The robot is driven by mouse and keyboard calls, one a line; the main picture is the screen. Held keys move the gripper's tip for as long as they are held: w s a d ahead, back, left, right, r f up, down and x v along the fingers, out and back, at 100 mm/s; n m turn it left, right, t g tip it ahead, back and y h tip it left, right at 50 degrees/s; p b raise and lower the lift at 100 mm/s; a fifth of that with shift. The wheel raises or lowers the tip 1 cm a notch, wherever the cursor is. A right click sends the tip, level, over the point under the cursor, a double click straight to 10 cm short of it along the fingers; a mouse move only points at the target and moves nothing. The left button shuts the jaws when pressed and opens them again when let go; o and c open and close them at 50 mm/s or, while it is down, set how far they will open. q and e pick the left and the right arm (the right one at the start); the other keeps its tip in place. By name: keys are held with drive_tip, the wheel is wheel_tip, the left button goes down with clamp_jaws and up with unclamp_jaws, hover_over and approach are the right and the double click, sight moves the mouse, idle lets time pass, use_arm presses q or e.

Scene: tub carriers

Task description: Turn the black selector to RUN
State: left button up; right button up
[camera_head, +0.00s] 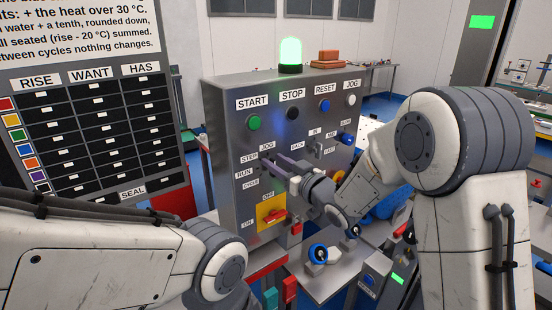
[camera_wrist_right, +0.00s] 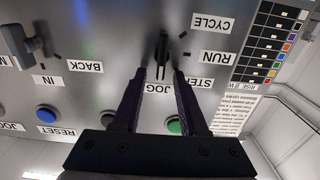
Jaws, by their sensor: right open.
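The black selector (camera_wrist_right: 163,50) is on the grey panel in the right wrist view, among the labels CYCLE, RUN (camera_wrist_right: 218,57), STEP and JOG. Its bar lies roughly upright in that picture, in line with JOG (camera_wrist_right: 157,88); I cannot tell which end points. My right gripper (camera_wrist_right: 163,74) is open, its two dark fingers on either side of the selector's lower end; contact is unclear. In the head view the right gripper (camera_head: 276,170) is at the panel and covers the selector. RUN (camera_head: 244,175) shows left of it there. My left arm shows, but its gripper does not.
The control cabinet (camera_head: 226,130) has START, STOP, RESET and JOG buttons, a lit green lamp (camera_head: 290,52) and a red switch on a yellow plate (camera_head: 271,215) below the gripper. A black RISE/WANT/HAS board (camera_head: 90,125) stands left. A low grey bench (camera_head: 322,285) stands below right.

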drive_tip(key=shift+w+a, duration=0.1)
clamp_jaws()
